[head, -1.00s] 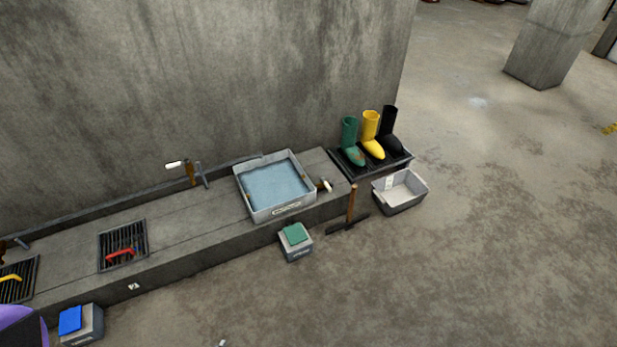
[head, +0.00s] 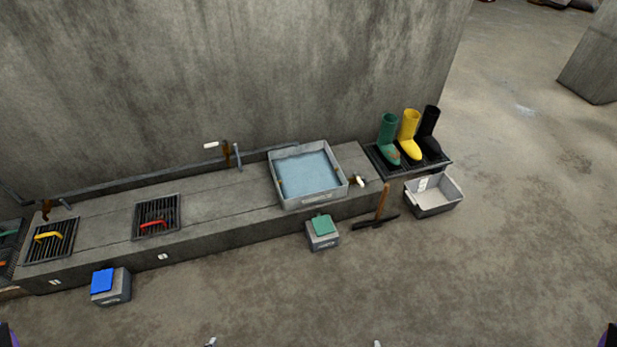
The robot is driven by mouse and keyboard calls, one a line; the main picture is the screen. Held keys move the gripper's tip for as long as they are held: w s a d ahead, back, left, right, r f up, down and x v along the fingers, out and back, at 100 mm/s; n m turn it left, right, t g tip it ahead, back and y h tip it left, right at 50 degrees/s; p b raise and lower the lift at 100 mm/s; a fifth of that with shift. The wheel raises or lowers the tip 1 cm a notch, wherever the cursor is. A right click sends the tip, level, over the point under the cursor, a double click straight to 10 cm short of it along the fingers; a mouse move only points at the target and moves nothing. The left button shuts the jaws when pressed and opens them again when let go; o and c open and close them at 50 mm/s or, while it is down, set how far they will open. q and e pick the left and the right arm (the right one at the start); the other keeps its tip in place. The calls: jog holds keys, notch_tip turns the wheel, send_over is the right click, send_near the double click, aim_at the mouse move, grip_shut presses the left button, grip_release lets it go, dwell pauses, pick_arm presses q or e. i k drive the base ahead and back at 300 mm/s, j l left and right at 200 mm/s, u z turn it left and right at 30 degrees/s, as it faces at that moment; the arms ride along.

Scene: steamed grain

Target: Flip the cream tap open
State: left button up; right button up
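A wall tap with a pale, cream-white lever (head: 211,145) and a brown body stands at the back of the concrete ledge, left of the water tub. A second tap with a pale handle (head: 360,181) is at the right side of the tub. From here I cannot tell their shades apart well. Both are far from my grippers. Only a small grey tip of what looks like my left gripper (head: 211,342) and one of my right gripper (head: 377,343) show at the bottom edge. Their fingers are cut off, so open or shut cannot be seen.
The grey tub (head: 309,199) of water sits on the ledge (head: 215,203). Floor boxes with a blue lid (head: 102,281) and a green lid (head: 322,225), a T-handled tool (head: 382,203) and a grey bin (head: 434,207) stand along its front. Boots (head: 407,135) stand right. The near floor is clear.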

aim_at(356, 175)
jog(key=i+z, duration=0.2)
jog(key=i, duration=0.4)
jog(key=i+j+z, duration=0.2)
jog(key=i, duration=0.45)
jog(key=i+j+z, duration=0.2)
jog(key=i, duration=0.4)
jog(key=i+l, duration=0.05)
jog(key=l, duration=0.1)
